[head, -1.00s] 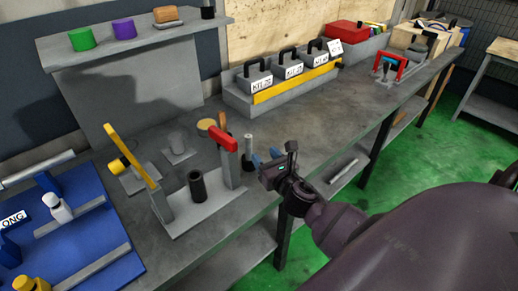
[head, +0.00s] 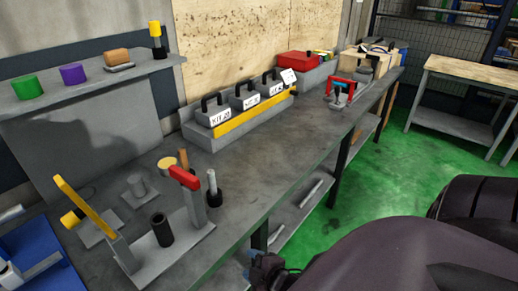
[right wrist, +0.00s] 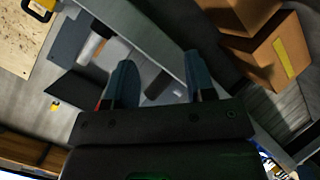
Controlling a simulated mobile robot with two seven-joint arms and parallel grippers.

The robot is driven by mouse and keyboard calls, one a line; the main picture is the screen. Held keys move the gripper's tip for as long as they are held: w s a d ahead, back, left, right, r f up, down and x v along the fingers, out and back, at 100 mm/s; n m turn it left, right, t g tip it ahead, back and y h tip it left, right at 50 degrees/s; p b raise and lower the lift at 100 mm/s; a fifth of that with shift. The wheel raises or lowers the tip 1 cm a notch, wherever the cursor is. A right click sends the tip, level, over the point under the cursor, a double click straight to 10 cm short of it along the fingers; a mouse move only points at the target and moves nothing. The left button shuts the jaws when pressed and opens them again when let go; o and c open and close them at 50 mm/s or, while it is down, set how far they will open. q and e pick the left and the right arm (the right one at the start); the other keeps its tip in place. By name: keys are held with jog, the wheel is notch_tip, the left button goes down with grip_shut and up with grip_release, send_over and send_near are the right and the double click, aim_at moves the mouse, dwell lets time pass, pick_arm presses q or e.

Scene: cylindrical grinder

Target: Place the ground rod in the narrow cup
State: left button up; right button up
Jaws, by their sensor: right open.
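A grey metal rod (head: 211,182) stands upright in a narrow dark cup (head: 214,198) on the bench, just right of the red-topped post (head: 186,178). My right gripper (head: 256,262) is at the bottom of the head view, below and right of the cup and apart from it, by the bench's front edge. In the right wrist view its two blue fingers (right wrist: 162,82) are spread with nothing between them. My left gripper is not in view.
A wider black tube (head: 161,230) stands on the grey fixture left of the rod, beside a yellow bar (head: 84,208). Labelled kit blocks (head: 245,100) sit behind. A shelf (head: 70,98) holds coloured cylinders.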

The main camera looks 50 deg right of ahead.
jog(key=s+a+f+m+g+y, duration=0.1)
jog(key=s+a+f+m, duration=0.2)
jog(key=m, duration=0.6)
jog(key=shift+s, duration=1.05)
